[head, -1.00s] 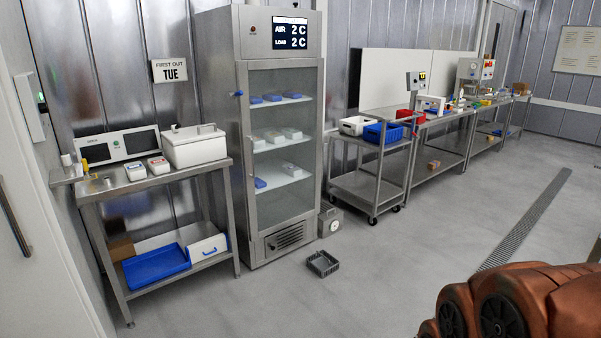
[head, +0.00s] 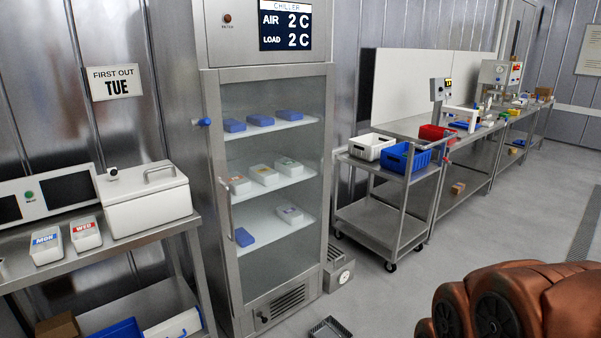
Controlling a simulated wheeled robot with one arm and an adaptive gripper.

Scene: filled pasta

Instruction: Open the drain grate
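A slatted metal grate (head: 275,305) sits low on the front of the chiller, below its glass door, with a small dark knob (head: 263,318) at its left. It looks shut. A long slotted floor drain (head: 586,238) runs along the floor at the right edge, partly out of frame. A small dark square tray (head: 330,329) lies on the floor in front of the chiller, cut by the bottom edge. I cannot tell which is the drain grate. My copper-coloured arm shows at lower right; my gripper is not in view.
The chiller (head: 262,26) stands shut, with small tubs on its shelves. A steel table (head: 205,228) is at left, a wheeled cart (head: 378,226) at right. The floor between cart and arm is clear.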

